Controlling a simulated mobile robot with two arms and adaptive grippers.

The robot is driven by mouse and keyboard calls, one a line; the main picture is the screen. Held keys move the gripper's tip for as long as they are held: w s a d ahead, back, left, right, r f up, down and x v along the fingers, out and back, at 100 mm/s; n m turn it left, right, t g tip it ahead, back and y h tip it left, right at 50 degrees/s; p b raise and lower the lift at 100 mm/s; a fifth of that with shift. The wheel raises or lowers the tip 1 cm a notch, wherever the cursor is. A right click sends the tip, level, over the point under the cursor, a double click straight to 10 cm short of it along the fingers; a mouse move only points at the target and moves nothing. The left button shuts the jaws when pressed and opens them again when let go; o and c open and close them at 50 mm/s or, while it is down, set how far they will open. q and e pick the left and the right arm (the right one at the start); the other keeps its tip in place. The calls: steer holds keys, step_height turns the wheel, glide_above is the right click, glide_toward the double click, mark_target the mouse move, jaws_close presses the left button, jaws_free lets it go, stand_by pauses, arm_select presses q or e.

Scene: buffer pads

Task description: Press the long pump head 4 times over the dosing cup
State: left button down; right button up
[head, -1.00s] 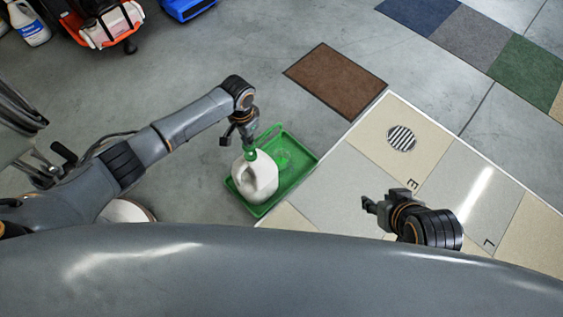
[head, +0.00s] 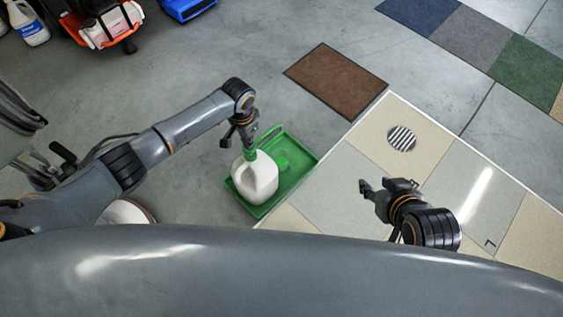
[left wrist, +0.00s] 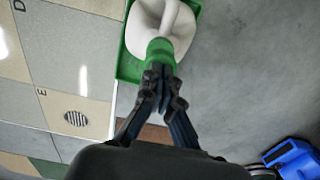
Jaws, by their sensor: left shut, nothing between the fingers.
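The white jug (head: 256,182) stands upright in the green tray (head: 302,172). Its green pump collar (head: 251,155) is on top, and a thin green spout (head: 271,131) reaches right. The small green dosing cup (head: 281,160) stands in the tray right of the jug. My left gripper (head: 247,144) is shut and empty, pointing down at the pump top. In the left wrist view its fingertips (left wrist: 160,78) overlap the green collar (left wrist: 160,50) and hide the pump head; contact is unclear. My right gripper (head: 366,188) hangs over the tiles, away from the jug; its finger opening is unclear.
A brown mat (head: 336,81) lies on the grey floor behind the tray. Pale tiles (head: 345,190) with a round grille (head: 401,139) lie to the right. A blue-labelled bottle (head: 27,24) and an orange-black machine (head: 105,22) stand far left.

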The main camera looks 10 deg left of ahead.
arm_select(q)
steer(key=shift+s+r+p, duration=0.15)
steer(key=shift+r+p, duration=0.35)
steer(key=shift+p, duration=0.3)
steer(key=shift+r+p, duration=0.55)
steer(key=shift+p, duration=0.05)
arm_select(e)
steer(key=shift+s+d+f+g+h, duration=0.55)
steer(key=shift+s+d+g, duration=0.6)
steer(key=shift+s+g, duration=1.75)
arm_select(q)
steer(key=shift+r, duration=0.2)
steer(key=shift+r+p, duration=0.65)
steer(key=shift+p, duration=0.3)
steer(key=shift+r+p, duration=0.3)
arm_select(e)
steer(key=shift+t, duration=0.6)
steer(key=shift+s+a+f, duration=0.1)
steer(key=shift+f, duration=2.6)
arm_select(q)
steer(key=shift+f, duration=0.2)
arm_select(e)
steer(key=shift+r, duration=0.2)
